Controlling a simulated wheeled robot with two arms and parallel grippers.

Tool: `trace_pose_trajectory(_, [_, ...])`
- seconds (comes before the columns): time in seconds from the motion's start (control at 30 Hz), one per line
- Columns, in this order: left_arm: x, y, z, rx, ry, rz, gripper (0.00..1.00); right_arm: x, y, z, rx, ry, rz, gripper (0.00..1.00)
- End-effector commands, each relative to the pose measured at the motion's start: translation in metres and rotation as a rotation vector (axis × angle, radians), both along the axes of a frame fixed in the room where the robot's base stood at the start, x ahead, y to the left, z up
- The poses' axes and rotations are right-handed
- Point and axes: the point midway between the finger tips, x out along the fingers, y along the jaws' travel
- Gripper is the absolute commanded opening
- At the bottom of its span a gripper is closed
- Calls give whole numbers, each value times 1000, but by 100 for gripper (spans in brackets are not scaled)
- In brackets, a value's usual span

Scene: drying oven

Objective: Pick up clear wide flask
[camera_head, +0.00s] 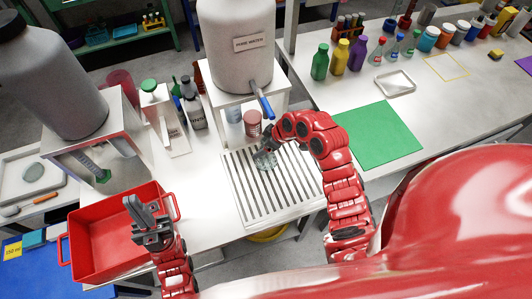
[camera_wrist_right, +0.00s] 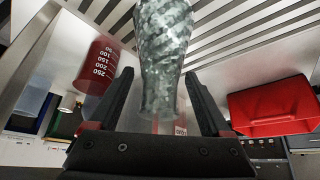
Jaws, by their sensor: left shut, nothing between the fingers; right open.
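The clear flask (camera_head: 265,161) stands on the slotted drain tray (camera_head: 250,206) in front of the water tank. It shows large in the right wrist view (camera_wrist_right: 163,50), with its narrower end low in the picture, between the two fingers. My right gripper (camera_head: 266,144) is at the flask and partly hides it in the head view; it also shows in the right wrist view (camera_wrist_right: 160,80). Its fingers are apart, one on each side of the flask, and I cannot tell whether they touch it. My left gripper (camera_head: 136,207) is shut and empty above the red bin.
The white water tank (camera_head: 238,60) stands on a stand (camera_head: 271,93) behind the tray. The red bin (camera_head: 89,243) is at the left. A reddish cup (camera_head: 252,123) sits under the tank. A green mat (camera_head: 377,135) lies to the right, with bottles (camera_head: 357,54) behind it.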

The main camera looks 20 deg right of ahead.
Motion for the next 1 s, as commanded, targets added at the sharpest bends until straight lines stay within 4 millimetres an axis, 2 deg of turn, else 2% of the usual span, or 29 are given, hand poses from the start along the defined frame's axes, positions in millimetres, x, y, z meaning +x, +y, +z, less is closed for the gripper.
trace_pose_trajectory(0.3, [0, 0, 1, 0, 0, 0, 0, 2, 2, -5, -1, 0, 1, 82])
trace_pose_trajectory(0.77, [0, 0, 1, 0, 0, 0, 0, 2, 2, -5, -1, 1, 0, 0])
trace_pose_trajectory(1.0, [0, 0, 1, 0, 0, 0, 0, 1, 1, -5, -1, 1, 0, 0])
